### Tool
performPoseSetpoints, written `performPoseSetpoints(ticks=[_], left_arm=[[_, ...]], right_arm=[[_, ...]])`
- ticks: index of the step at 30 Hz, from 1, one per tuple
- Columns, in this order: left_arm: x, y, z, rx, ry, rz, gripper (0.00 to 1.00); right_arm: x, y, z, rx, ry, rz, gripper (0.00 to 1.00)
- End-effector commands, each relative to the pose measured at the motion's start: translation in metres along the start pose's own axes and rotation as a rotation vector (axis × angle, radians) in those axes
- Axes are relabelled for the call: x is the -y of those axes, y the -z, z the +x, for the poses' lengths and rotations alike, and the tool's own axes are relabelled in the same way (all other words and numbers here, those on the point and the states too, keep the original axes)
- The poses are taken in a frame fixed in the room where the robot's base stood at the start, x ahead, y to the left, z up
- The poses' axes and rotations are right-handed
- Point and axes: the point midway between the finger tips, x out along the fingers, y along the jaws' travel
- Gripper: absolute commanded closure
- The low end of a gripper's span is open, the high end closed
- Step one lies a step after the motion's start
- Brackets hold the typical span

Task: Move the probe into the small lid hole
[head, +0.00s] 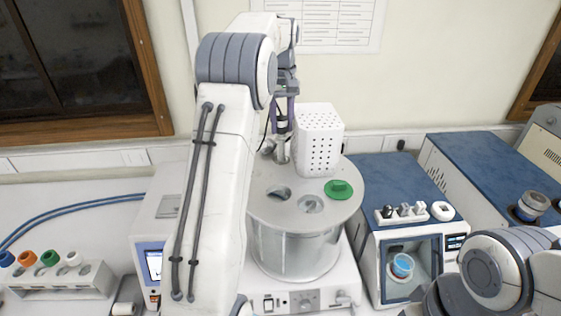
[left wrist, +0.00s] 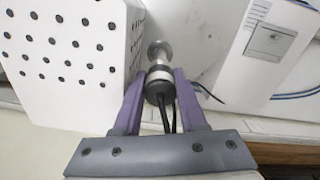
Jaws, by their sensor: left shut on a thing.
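The probe (left wrist: 158,84) has a black and silver body with a metal end and dark cables; its silver and black part also shows in the head view (head: 282,126). My left gripper (left wrist: 160,90), with purple fingers, is shut on it. The gripper (head: 284,112) is at the back of the round grey lid (head: 265,207), left of the white perforated box. The lid tops a clear round vessel (head: 290,255). Two openings (head: 280,192) (head: 311,204) and a green cap (head: 339,190) show on it. I cannot tell whether the probe's lower end is in a hole. My right gripper is out of view.
The white perforated box (head: 318,140) stands close to the right of the probe in the head view. A blue-topped instrument (head: 385,170) is at the right. A rack with coloured caps (head: 55,275) is at the far left. The wall is close behind.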

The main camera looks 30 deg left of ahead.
Motion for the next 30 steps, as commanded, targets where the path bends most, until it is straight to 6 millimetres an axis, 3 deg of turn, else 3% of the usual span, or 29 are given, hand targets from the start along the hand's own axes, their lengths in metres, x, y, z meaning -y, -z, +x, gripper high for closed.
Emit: performPoseSetpoints(ticks=[8, 20, 30], left_arm=[[0.0, 0.0, 0.011, -0.001, -0.001, 0.0, 1.0], [0.0, 0.0, 0.013, -0.001, 0.0, 0.0, 1.0], [0.0, 0.0, 0.034, -0.001, 0.0, 0.0, 1.0]], right_arm=[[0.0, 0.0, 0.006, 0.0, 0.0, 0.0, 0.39], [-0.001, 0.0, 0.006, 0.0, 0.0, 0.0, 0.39], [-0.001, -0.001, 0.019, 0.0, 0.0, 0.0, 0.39]])
